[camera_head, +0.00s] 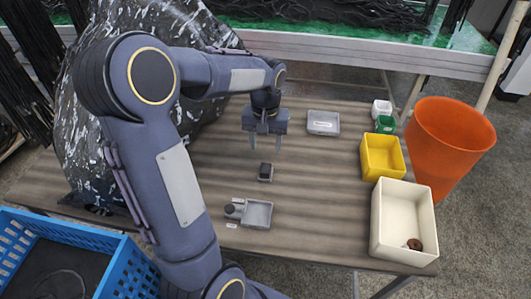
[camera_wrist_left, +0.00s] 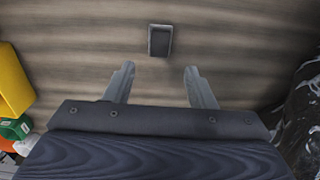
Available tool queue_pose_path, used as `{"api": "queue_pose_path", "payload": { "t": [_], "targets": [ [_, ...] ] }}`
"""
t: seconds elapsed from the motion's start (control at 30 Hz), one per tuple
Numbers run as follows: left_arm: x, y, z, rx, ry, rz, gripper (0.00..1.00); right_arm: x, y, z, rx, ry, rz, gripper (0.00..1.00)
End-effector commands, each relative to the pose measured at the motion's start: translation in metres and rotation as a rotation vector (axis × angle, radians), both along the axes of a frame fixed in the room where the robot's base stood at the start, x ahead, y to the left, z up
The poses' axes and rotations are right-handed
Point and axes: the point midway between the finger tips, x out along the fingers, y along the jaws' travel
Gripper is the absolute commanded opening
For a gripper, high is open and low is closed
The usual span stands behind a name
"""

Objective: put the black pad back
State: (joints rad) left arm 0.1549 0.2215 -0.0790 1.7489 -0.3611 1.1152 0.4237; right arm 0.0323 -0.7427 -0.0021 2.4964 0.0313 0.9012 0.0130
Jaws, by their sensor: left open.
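The black pad (camera_head: 265,172) looks like a small dark block with a grey edge. It lies on the wooden table near the middle, and it also shows at the top centre of the left wrist view (camera_wrist_left: 160,41). My left gripper (camera_head: 268,148) points down over the table, just behind the pad in the head view. Its fingers are apart with nothing between them; in the left wrist view the pad lies beyond the fingertips (camera_wrist_left: 159,70), roughly in line with the gap. My right gripper does not show.
A grey tray (camera_head: 257,215) with a dark round knob beside it lies at the front; another grey tray (camera_head: 323,123) lies behind. A yellow bin (camera_head: 382,158), a cream bin (camera_head: 388,245) and an orange bucket (camera_head: 450,135) stand right. Black wrapped sheeting (camera_head: 85,130) is left.

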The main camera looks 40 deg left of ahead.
Motion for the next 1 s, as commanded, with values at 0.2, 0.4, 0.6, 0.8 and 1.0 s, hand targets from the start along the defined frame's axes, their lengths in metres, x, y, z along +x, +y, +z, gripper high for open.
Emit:
{"api": "queue_pose_path", "payload": {
  "t": [0.2,0.4,0.6,0.8,1.0],
  "targets": [
    [-0.004,-0.003,0.022,-0.008,-0.015,-0.008,0.5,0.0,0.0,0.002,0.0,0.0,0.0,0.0],
    [-0.054,-0.04,0.052,-0.093,-0.156,-0.098,0.5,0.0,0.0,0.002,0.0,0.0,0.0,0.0],
    [-0.126,-0.097,0.065,-0.189,-0.372,-0.236,0.5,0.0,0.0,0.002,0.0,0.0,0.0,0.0],
    [-0.169,-0.133,0.054,-0.231,-0.515,-0.324,0.5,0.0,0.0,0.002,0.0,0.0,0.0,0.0],
    [-0.179,-0.142,0.048,-0.24,-0.553,-0.347,0.5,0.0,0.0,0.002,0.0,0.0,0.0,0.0]
  ]
}}
